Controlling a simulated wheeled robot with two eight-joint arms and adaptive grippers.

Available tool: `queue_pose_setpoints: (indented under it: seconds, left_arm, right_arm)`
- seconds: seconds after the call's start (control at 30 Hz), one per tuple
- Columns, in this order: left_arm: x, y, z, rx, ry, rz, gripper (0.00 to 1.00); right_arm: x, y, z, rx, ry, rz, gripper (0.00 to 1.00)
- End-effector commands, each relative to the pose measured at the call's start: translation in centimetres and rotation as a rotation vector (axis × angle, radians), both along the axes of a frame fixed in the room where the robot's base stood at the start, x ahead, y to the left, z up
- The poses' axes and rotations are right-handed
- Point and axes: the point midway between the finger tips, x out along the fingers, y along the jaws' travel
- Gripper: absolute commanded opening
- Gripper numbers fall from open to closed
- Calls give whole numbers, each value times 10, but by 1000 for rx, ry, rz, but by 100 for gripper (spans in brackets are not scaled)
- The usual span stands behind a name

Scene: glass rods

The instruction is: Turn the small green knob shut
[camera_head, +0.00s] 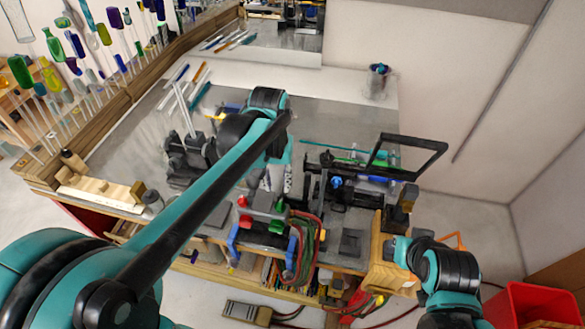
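Small green knobs show on the valve block at the table's front edge. One green knob (277,227) is low on its right side, and another green spot (280,206) sits above it. Red knobs (243,201) are on the block's left side. My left arm reaches across from the lower left and bends down behind the valves. My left gripper (272,182) points down just above and behind the green knobs. Its fingers are small and partly hidden by my arm, so their opening is unclear. My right arm shows at the lower right, but I cannot make out its gripper.
A black-framed burner rig (350,180) stands right of the valves. Hoses (306,245) hang from the front edge. A wooden box (388,270) is at the right corner, and a red bin (530,302) is on the floor. Glass rods (200,88) lie at the back left.

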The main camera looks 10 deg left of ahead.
Motion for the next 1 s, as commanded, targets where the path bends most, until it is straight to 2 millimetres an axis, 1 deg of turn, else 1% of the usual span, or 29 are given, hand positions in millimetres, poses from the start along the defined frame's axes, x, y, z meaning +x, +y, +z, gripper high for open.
queue_pose_setpoints:
  seconds: [0.03,0.07,0.17,0.4,0.5,0.6,0.73,0.97,1.0]
  left_arm:
    - [2,-1,5,1,8,1,30]
    - [2,-1,4,0,11,1,30]
    - [3,-2,-5,1,15,2,30]
    - [2,-2,-44,1,14,2,30]
    - [3,-2,-58,1,14,2,30]
    - [3,-3,-68,1,13,2,30]
    - [2,-3,-74,1,13,2,30]
    - [2,-3,-75,1,13,2,30]
    - [2,-3,-75,1,13,2,20]
  right_arm:
    - [0,0,6,0,0,0,0]
    - [0,0,6,0,0,0,0]
    - [-1,0,5,0,0,0,0]
    - [0,0,5,0,0,0,0]
    - [0,0,5,0,0,0,0]
    - [0,0,5,0,0,0,0]
    - [0,0,5,0,0,0,0]
    - [0,0,5,0,0,0,0]
    - [0,0,5,0,0,0,0]
